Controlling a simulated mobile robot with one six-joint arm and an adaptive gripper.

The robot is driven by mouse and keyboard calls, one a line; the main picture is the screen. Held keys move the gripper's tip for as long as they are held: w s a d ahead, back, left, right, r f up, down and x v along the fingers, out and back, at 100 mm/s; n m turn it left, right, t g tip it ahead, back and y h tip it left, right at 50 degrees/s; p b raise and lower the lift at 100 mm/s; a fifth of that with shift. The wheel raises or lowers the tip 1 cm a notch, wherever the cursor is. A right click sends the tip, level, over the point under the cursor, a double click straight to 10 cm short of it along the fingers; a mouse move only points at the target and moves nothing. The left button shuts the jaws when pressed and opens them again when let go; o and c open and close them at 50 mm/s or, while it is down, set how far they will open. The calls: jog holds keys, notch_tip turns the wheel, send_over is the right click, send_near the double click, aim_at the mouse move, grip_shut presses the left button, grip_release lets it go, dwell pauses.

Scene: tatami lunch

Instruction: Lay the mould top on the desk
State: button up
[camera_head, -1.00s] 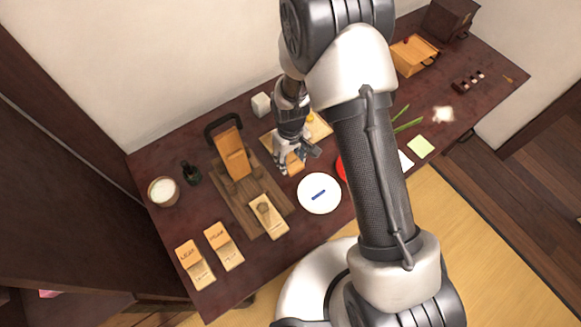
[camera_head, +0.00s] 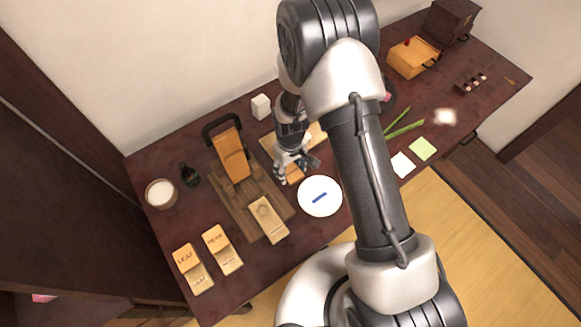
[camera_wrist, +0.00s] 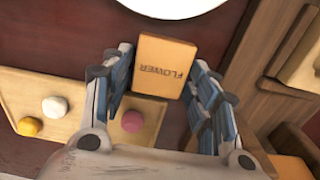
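The mould top is a small orange-tan wooden block marked FLOWER (camera_wrist: 163,66). It sits between the two fingers of my gripper (camera_wrist: 164,80) in the wrist view, with a finger against each side. In the head view my gripper (camera_head: 297,168) is low over the dark red desk (camera_head: 335,230), just behind the white plate, with part of the orange block (camera_head: 294,177) showing below it. I cannot tell whether the block touches the desk.
A board with sweets (camera_wrist: 17,90) lies beside my gripper. Moulds marked LEAF (camera_head: 186,258) and another (camera_head: 216,240) lie front left. Green stalks (camera_head: 404,129) and paper squares (camera_head: 403,165) lie right.

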jog(key=shift+o, duration=0.9)
notch_tip(320, 180, up, 12)
jog(key=p, duration=0.4)
jog(key=shift+r, duration=0.25)
notch_tip(320, 180, up, 12)
jog(key=m+t, duration=0.1)
jog(key=m, duration=0.1)
send_over(291, 171)
jog(key=d, duration=0.3)
jog(key=s+d+r+t, duration=0.1)
jog(key=s+d+r, duration=0.2)
jog(key=r, duration=0.5)
jog(key=s+d+r+m+t, duration=0.1)
jog(key=s+d+r+m, duration=0.1)
jog(key=s+r, duration=0.3)
jog(key=s+d+r+m+t, duration=0.1)
jog(key=s+d+r, duration=0.4)
jog(key=s, duration=0.7)
jog(key=shift+s+r+m+t, duration=0.15)
jog(key=shift+r+m+t, duration=0.15)
jog(key=shift+r+m, duration=0.5)
jog(key=shift+f, duration=0.15)
jog(key=shift+c, duration=0.5)
